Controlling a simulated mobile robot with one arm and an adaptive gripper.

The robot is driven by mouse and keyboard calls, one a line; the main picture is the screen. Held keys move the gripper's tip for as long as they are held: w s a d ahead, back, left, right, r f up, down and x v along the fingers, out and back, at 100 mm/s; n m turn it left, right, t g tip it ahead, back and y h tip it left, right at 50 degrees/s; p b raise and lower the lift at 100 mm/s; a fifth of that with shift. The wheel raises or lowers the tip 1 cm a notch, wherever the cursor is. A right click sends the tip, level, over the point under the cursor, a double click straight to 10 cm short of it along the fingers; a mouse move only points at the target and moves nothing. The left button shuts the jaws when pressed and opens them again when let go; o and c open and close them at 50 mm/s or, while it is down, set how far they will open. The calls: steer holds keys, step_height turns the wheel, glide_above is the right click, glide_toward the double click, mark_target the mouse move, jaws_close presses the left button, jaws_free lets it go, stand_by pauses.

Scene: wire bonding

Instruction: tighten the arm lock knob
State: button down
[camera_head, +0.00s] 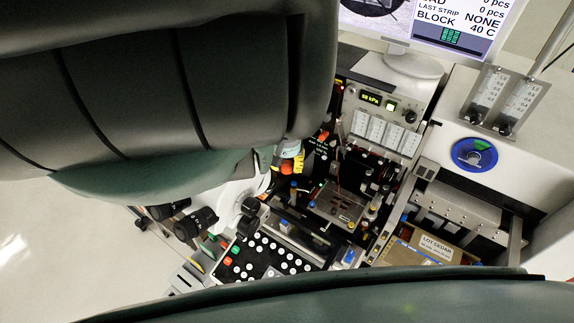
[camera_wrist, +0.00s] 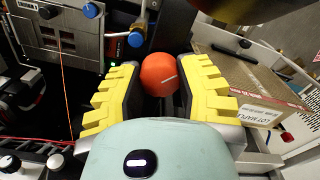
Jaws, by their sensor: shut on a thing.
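In the head view my gripper (camera_head: 289,166) is small, partly hidden by my arm, beside the bonding machine. The knob's shaft and the pad contact are hidden.
A cardboard box (camera_wrist: 262,112) marked LOT MAPLE stands right of the gripper in the wrist view. A blue knob (camera_wrist: 136,39) is close by on the left. A box (camera_head: 420,250) marked LOT CEDAR and a button panel (camera_head: 262,262) show in the head view.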

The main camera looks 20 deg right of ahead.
mark_target(286, 163)
stand_by(0.3)
steer(key=c, duration=0.5)
jaws_free()
steer(key=shift+r, duration=0.15)
steer(key=shift+d+r, duration=0.1)
steer(key=shift+r, duration=0.15)
step_height(286, 163, up, 11)
stand_by(0.3)
steer(key=shift+r, duration=0.1)
